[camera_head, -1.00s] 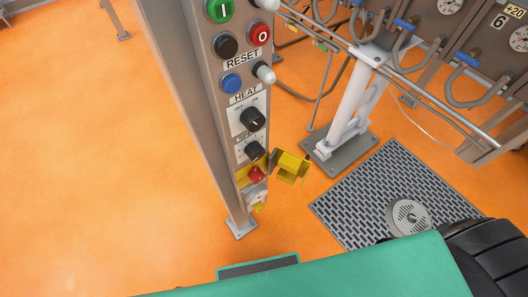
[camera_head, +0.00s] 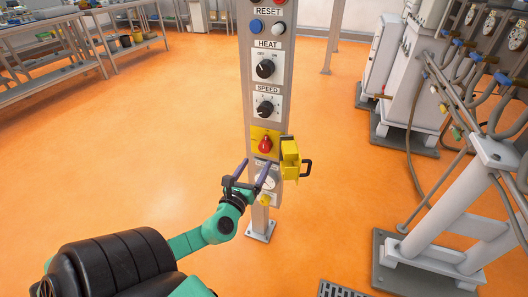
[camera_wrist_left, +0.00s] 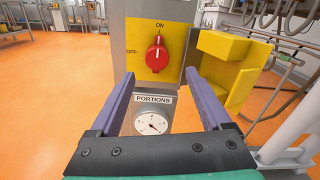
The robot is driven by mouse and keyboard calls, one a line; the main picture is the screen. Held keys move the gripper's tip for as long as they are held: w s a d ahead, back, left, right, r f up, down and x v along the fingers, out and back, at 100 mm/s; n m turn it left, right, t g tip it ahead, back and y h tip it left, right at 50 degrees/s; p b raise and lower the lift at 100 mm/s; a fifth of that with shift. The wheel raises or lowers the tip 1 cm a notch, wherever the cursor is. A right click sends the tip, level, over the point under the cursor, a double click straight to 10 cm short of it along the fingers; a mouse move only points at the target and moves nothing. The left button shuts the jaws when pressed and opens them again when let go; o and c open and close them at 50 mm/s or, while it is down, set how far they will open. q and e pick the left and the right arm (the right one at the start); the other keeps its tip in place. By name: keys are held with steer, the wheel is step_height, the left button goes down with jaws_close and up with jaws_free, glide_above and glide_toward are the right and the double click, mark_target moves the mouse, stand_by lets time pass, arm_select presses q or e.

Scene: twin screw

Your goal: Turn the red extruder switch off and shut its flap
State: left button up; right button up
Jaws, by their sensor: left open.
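The red switch (camera_head: 265,144) sits on a yellow plate low on the grey control post. In the left wrist view the red switch (camera_wrist_left: 157,55) has its pointer up at ON, with a second mark at the left of the plate. The yellow flap (camera_head: 290,160) hangs open to the right of the plate; the flap (camera_wrist_left: 232,65) also shows in the left wrist view. My left gripper (camera_head: 254,170) is open and empty, just below and in front of the switch. Its two purple fingers (camera_wrist_left: 162,92) point towards the plate, apart from the switch. My right gripper is out of view.
A PORTIONS dial (camera_wrist_left: 151,122) is below the switch. HEAT (camera_head: 265,69) and SPEED (camera_head: 265,109) knobs are above it. White pipe stands (camera_head: 450,215) and hoses are at the right. The orange floor left of the post is open.

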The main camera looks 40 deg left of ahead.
mark_target(263, 150)
arm_select(q)
steer(key=x, duration=0.7)
steer(key=shift+w+a+f, duration=0.1)
steer(key=shift+a+f, duration=0.05)
steer(key=shift+a, duration=0.2)
steer(key=shift+w, duration=0.2)
steer(key=shift+c, duration=0.6)
jaws_close()
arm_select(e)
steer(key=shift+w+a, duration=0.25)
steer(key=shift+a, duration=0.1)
